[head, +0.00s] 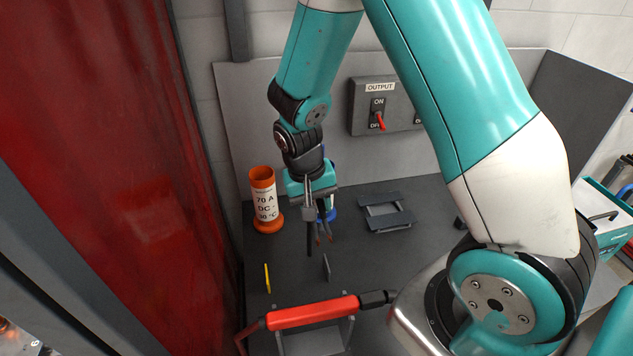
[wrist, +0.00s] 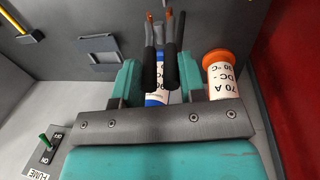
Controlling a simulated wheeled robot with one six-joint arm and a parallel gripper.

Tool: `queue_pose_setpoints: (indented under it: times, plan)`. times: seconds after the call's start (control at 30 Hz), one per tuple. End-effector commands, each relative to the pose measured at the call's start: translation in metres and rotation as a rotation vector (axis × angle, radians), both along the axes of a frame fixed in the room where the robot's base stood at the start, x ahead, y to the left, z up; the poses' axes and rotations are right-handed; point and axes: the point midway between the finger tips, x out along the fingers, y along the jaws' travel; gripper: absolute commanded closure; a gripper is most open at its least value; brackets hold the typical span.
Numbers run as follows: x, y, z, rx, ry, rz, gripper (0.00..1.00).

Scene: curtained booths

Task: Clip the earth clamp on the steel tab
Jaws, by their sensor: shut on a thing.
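The earth clamp (head: 311,238) has dark grips and copper-coloured jaw ends. My gripper (head: 314,205) is shut on it and holds it pointing down above the dark bench. In the wrist view, the clamp's black grips (wrist: 171,68) stand between the teal fingers of my gripper (wrist: 158,75), with the copper ends beyond them. The steel tab (head: 326,266) is a thin grey upright plate on the bench. It lies nearer the robot than the clamp in the head view, and the clamp appears apart from it. I cannot tell the clamp's exact height.
An orange labelled tube (head: 264,200) stands left of my gripper, and a blue-based one (wrist: 155,98) stands behind it. A grey frame (head: 387,212) lies to the right. A yellow strip (head: 267,278) and a red-handled tool (head: 312,312) are nearer. A red curtain (head: 110,150) hangs at left.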

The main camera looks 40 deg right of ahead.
Motion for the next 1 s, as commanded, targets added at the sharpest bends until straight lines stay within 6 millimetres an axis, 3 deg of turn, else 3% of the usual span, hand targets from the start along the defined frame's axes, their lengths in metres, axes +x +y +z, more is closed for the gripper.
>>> queue_pose_setpoints:
  times: [0.03, 0.57, 1.0]
  plan:
    - [-0.006, -0.002, 0.010, -0.013, 0.004, -0.006, 1.00]
    - [-0.013, -0.004, 0.007, -0.031, 0.005, -0.013, 1.00]
    - [-0.013, -0.004, -0.011, -0.030, 0.006, -0.013, 1.00]
